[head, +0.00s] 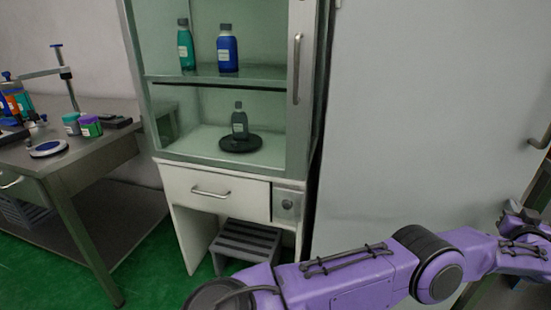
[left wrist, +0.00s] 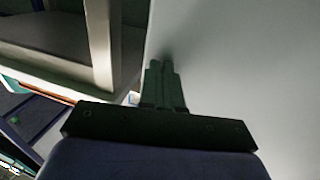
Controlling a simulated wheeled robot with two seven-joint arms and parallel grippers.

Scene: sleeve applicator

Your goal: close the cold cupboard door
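A large flat pale grey panel (head: 420,110), which looks like the cold cupboard door, fills the right of the head view, with a handle (head: 540,140) at the right edge. I cannot tell from this view how far it stands open. My left arm reaches across the bottom of the head view to the right. My left gripper (left wrist: 162,82) shows in the left wrist view with its two fingers together and nothing seen between them. The fingertips are in front of or against a pale panel (left wrist: 245,60); contact is unclear. My right gripper is not in view.
A glass-fronted cabinet (head: 222,164) with bottles stands left of the panel, above a drawer and a grey step stool (head: 245,245). A workbench (head: 60,165) with jars and a stand is at the left. Green floor (head: 150,270) shows between them.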

